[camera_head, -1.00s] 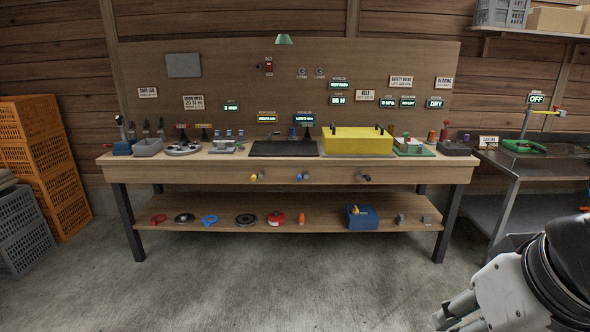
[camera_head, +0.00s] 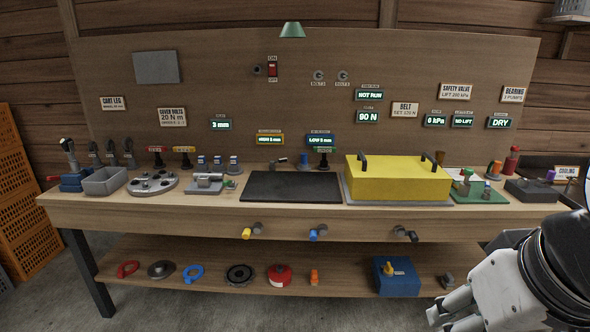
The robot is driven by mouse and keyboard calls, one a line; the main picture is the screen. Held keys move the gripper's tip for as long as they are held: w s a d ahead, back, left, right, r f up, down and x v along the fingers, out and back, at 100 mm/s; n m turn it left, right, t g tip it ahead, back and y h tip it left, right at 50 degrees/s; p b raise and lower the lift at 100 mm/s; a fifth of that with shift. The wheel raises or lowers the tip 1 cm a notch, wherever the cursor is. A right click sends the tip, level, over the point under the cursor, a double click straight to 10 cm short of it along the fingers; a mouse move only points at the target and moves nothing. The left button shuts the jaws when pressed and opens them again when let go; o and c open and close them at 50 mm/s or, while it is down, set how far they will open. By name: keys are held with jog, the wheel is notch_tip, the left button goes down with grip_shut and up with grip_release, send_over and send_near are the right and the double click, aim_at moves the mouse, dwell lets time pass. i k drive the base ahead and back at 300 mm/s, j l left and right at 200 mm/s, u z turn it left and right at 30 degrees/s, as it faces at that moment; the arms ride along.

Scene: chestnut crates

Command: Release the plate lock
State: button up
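No part is labelled as a plate lock, and I cannot tell which part it is. A dark flat plate (camera_head: 291,187) lies on the middle of the workbench. A round grey plate with several holes (camera_head: 153,183) lies to its left, beside a small grey fixture with a cylinder (camera_head: 207,183). Three knobs stick out of the bench's front edge: a yellow one (camera_head: 247,233), a blue one (camera_head: 314,235) and a black one (camera_head: 411,236). My gripper (camera_head: 446,312) is low at the bottom right, in front of the bench and apart from all these parts. Its finger opening is unclear.
A yellow box with black handles (camera_head: 397,179) stands right of the dark plate, with a green-based fixture (camera_head: 480,191) beyond it. A lower shelf (camera_head: 135,289) holds discs, rings and a blue box (camera_head: 396,278). Orange crates (camera_head: 22,190) stand at the left.

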aim_at(283, 160)
jog(key=i+l+u, duration=0.2)
jog(key=i, duration=0.35)
jog(key=i+u, duration=0.2)
jog(key=i, duration=0.35)
jog(key=i+l, duration=0.15)
jog(key=i, duration=0.2)
jog(key=i+l, duration=0.15)
jog(key=i, duration=0.2)
jog(key=i+l+u, duration=0.1)
jog(key=i, duration=0.3)
